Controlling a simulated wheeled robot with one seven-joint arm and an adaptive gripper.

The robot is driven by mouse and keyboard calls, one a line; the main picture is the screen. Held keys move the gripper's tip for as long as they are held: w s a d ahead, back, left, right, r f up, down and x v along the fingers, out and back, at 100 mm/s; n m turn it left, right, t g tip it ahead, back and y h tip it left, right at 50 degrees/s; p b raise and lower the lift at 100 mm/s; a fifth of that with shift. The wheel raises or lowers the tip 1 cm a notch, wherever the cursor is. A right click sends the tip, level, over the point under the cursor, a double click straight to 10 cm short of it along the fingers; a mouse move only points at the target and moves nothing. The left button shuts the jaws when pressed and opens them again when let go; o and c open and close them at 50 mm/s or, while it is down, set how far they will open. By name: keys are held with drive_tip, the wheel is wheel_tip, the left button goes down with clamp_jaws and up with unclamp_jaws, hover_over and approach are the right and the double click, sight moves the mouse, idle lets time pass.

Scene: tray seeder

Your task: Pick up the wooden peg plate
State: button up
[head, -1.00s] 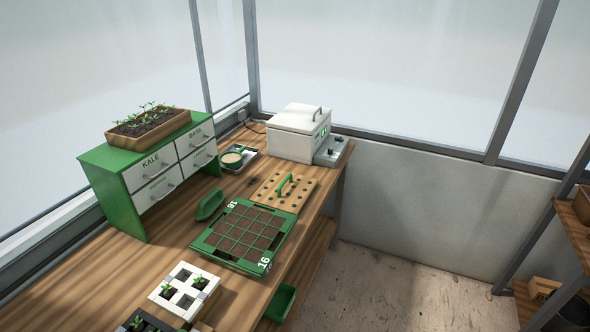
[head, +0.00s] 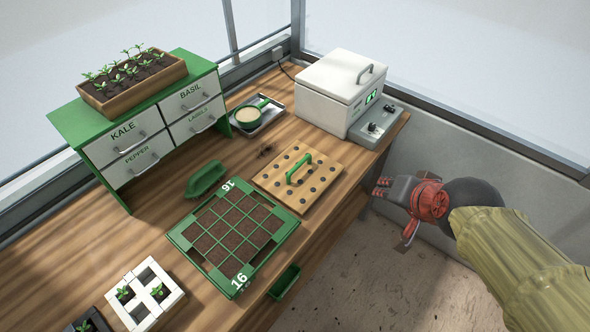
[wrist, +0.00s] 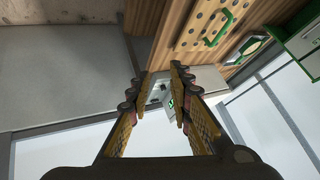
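The wooden peg plate (head: 317,196) lies flat on the bench, with rows of dark round spots and a green handle (head: 298,168) on top. It also shows at the top of the wrist view (wrist: 207,30). My gripper (head: 379,187) is beyond the bench's right edge in the head view, to the right of the plate and apart from it. In the wrist view my gripper's two fingers (wrist: 155,76) are spread with a gap between them and nothing held.
A green seed tray (head: 186,242) sits in front of the plate, and a green tool (head: 206,180) lies to its left. A white box (head: 330,92) with a control panel stands behind. A metal tray with a green cup (head: 248,117) is at the back left.

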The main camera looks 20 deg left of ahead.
drive_tip(key=w+a+f+m+y, duration=0.1)
drive_tip(key=w+a+f, duration=0.1)
drive_tip(key=w+a, duration=0.35)
drive_tip(key=m+t+p, duration=0.5)
drive_tip(key=m+p, duration=0.1)
drive_tip(key=m, duration=0.1)
approach(297, 168)
drive_tip(key=x, duration=0.3)
drive_tip(key=shift+a+f, duration=0.25)
drive_tip(key=shift+a, duration=0.05)
drive_tip(key=b+x, duration=0.1)
drive_tip(key=x, duration=0.1)
drive_tip(key=shift+w+f, duration=0.2)
drive_tip(key=shift+w, duration=0.05)
drive_tip(key=x, duration=0.2)
drive_tip(key=b+x, duration=0.1)
drive_tip(key=x, duration=0.2)
drive_tip(key=shift+w+d+r, duration=0.1)
drive_tip(key=shift+w+d, duration=0.1)
drive_tip(key=shift+w, duration=0.05)
drive_tip(key=c, duration=0.3)
clamp_jaws()
